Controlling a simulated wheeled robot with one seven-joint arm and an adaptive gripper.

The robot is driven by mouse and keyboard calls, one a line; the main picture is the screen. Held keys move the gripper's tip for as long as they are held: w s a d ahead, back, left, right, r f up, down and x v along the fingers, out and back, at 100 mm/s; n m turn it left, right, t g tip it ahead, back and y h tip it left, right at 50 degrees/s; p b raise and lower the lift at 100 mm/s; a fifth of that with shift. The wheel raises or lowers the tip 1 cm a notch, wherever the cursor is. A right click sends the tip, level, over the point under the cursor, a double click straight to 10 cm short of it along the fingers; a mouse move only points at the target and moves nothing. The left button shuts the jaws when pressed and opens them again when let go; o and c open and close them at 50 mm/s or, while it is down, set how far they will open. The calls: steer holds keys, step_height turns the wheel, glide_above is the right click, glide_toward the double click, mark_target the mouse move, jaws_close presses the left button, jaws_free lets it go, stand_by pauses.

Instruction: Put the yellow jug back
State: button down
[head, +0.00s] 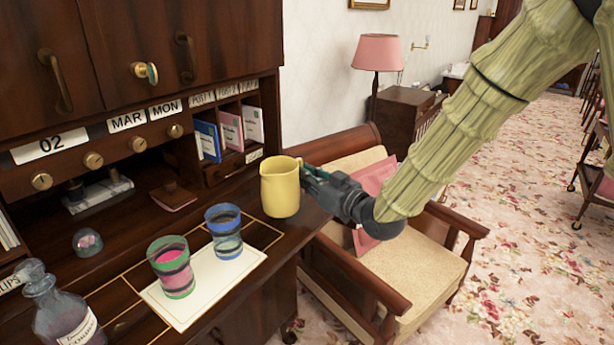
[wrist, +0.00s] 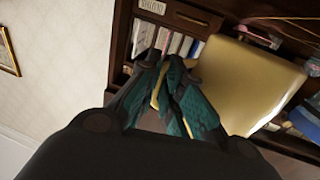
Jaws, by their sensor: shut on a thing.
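The yellow jug (head: 281,190) is upright at the right end of the dark wooden desk (head: 262,228). I cannot tell whether its base touches the desk top.
A blue-banded glass (head: 224,232) and a green-banded glass with pink contents (head: 172,268) stand on a white sheet (head: 205,292) left of the jug. A stoppered bottle (head: 65,312) is at front left. Letter slots (head: 225,135) rise behind. An armchair (head: 400,270) stands right of the desk.

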steer(key=shift+w+f+p, duration=0.1)
steer(key=shift+w+p, duration=0.3)
steer(key=shift+w, duration=1.8)
steer(key=shift+w+f+p, duration=0.2)
steer(key=shift+f+p, duration=0.1)
steer(key=shift+f, duration=0.3)
steer(key=shift+w+f+p, duration=0.2)
steer(key=shift+f+p, duration=0.05)
steer(key=shift+f, duration=0.35)
steer(key=shift+d+f, duration=0.1)
steer(key=shift+f, duration=0.35)
steer(key=shift+f, duration=0.15)
steer(key=c, duration=1.6)
jaws_free()
steer(key=shift+o, duration=0.2)
